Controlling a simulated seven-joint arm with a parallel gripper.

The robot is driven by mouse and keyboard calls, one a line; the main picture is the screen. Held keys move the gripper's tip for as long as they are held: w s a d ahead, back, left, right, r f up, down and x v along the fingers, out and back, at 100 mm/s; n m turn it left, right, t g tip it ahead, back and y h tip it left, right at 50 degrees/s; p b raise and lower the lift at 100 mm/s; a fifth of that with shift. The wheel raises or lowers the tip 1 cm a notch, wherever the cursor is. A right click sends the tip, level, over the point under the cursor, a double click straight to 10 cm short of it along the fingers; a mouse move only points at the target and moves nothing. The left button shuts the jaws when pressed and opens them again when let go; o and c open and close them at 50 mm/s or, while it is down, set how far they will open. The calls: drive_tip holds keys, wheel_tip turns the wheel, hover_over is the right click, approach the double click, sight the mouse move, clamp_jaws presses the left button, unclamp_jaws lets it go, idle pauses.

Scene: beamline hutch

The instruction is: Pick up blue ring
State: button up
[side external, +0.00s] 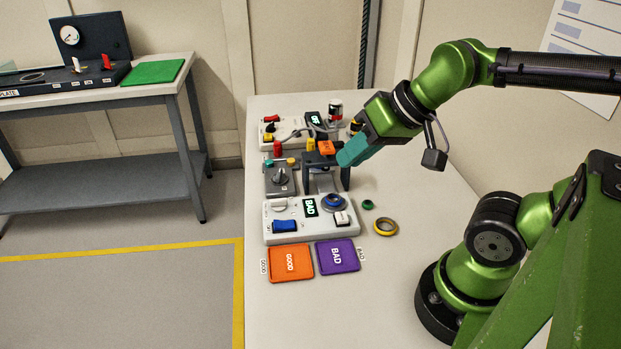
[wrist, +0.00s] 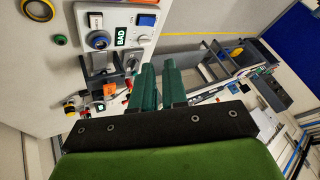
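My gripper (side external: 347,157), with teal fingers, hangs behind the blue ring in the side view, above and beside a dark bracket. In the wrist view, the fingers (wrist: 159,64) have a narrow gap between them with nothing held. The ring is well to the left of the fingertips there, not touching them.
A small green ring (side external: 368,204) and a yellow ring (side external: 385,227) lie on the table right of the box. An orange GOOD tray (side external: 273,275) and a purple BAD tray (side external: 352,267) lie in front. Other devices (side external: 268,183) stand behind.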

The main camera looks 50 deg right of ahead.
drive_tip(key=o, duration=1.1)
drive_tip(key=shift+c, duration=0.2)
drive_tip(key=shift+f, duration=0.1)
drive_tip(key=m+g+h, duration=0.2)
drive_tip(key=g, duration=0.5)
hover_over(334, 198)
wheel_tip(334, 198, down, 4)
wheel_tip(334, 198, down, 11)
drive_tip(key=shift+s+a+r, duration=0.1)
drive_tip(key=shift+a+r, duration=0.05)
drive_tip(key=shift+r, duration=0.05)
drive_tip(key=shift+f, duration=2.9)
